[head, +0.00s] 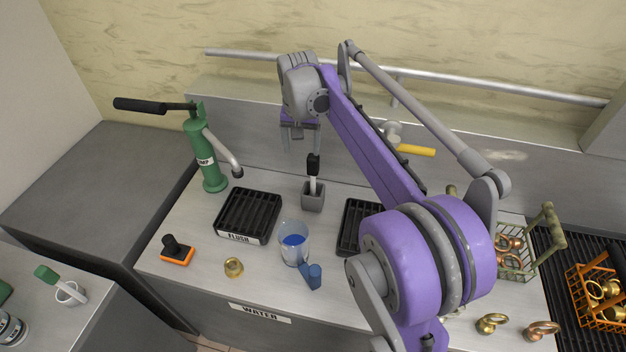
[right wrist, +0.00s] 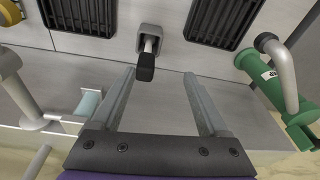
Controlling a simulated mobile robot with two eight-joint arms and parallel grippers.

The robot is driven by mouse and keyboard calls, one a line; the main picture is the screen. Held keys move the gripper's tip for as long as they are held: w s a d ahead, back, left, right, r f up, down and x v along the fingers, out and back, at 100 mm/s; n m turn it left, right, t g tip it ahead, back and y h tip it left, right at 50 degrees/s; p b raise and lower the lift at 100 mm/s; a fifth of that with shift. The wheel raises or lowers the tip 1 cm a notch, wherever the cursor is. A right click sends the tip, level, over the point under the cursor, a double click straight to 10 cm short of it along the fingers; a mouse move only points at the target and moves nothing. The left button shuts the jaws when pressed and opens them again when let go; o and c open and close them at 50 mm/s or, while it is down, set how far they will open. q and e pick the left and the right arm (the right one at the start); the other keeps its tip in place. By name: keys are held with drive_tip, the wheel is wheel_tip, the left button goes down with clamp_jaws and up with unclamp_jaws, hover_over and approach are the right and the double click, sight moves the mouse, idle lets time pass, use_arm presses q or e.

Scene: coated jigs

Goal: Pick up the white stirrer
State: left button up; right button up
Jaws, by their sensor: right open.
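The white stirrer (head: 313,184) stands upright in a small grey holder (head: 312,199) at the back middle of the counter, its black handle on top. In the right wrist view, the stirrer (right wrist: 148,46) shows its black handle end (right wrist: 146,66) pointing toward my gripper, close to the left finger's tip. My right gripper (head: 301,140) is open and empty, above and behind the handle, fingers pointing down. In the right wrist view its two fingers (right wrist: 159,76) are spread wide. My left gripper is not in view.
A green pump (head: 208,155) stands to the left. Black grates (head: 248,212) flank the holder. A glass with blue liquid (head: 293,243) stands in front, beside a blue piece (head: 312,277). A brass ring (head: 233,267) and orange-based block (head: 177,252) lie near the front edge.

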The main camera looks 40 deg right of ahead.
sight(313, 165)
drive_tip(key=shift+m+g, duration=0.4)
drive_tip(key=shift+m, duration=0.2)
drive_tip(key=d, duration=0.1)
drive_tip(key=w+d+f, duration=0.1)
drive_tip(key=d, duration=0.2)
drive_tip(key=shift+w+f, duration=0.15)
drive_tip(key=shift+w, duration=0.15)
drive_tip(key=f, duration=0.3)
drive_tip(key=d+f, duration=0.1)
drive_tip(key=f, duration=0.6)
drive_tip(key=shift+w+d+f, duration=0.2)
drive_tip(key=shift+f, duration=0.05)
clamp_jaws()
